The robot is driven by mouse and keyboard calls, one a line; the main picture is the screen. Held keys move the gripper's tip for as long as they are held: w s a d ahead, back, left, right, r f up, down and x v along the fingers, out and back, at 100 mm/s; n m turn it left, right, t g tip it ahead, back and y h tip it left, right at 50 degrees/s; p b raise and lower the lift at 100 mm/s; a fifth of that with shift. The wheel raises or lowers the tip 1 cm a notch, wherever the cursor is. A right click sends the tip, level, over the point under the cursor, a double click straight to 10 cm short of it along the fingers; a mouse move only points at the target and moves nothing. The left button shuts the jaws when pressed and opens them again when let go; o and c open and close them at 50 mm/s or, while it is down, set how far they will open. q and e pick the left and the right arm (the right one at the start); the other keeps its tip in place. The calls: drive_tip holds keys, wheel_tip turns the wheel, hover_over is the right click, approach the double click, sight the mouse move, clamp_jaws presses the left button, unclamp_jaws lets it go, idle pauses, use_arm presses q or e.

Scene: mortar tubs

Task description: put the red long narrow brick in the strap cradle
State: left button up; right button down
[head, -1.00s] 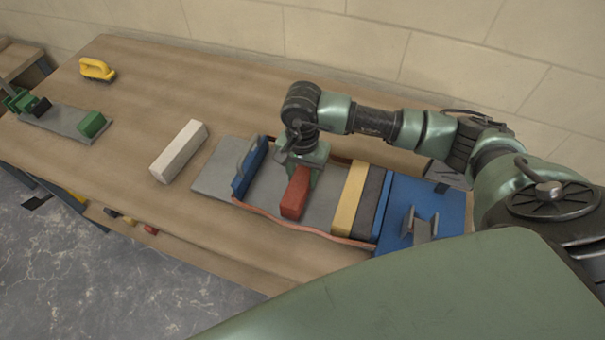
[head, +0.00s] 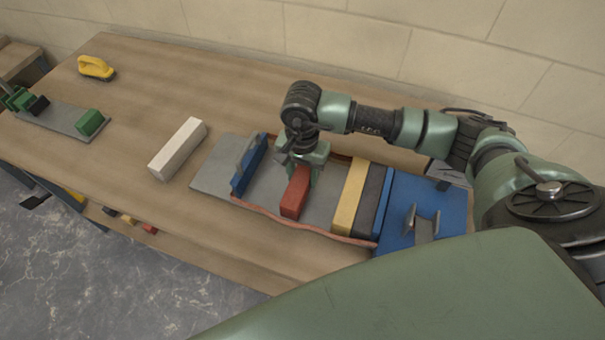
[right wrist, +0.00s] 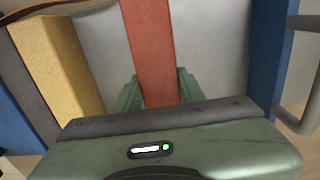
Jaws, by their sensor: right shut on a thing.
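The red long narrow brick (head: 295,193) is held in my right gripper (head: 303,168), whose jaws are shut on it. The right wrist view also shows the red brick (right wrist: 152,50) between the green fingers (right wrist: 157,92). The brick is within the strap cradle, over its grey bed (head: 265,190), between a blue end wall with a handle (head: 249,170) and a yellow block (head: 350,196). I cannot tell whether its underside touches the bed. A reddish strap (head: 300,228) runs along the cradle's front side. My left gripper is not in view.
A dark grey block (head: 369,200) stands beside the yellow one, against a blue part with a metal bracket (head: 423,224). A white block (head: 178,148) lies left of the cradle. A yellow-handled tool (head: 96,68) and a grey plate with a green block (head: 90,122) are farther left.

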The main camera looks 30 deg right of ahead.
drive_tip(key=c, duration=0.8)
unclamp_jaws()
drive_tip(key=shift+r, duration=0.1)
drive_tip(key=shift+o, duration=0.2)
drive_tip(key=shift+r, duration=0.3)
wheel_tip(320, 180, up, 7)
drive_tip(key=shift+f+b, duration=0.1)
drive_tip(key=shift+b, duration=0.8)
drive_tip(key=shift+r, duration=0.2)
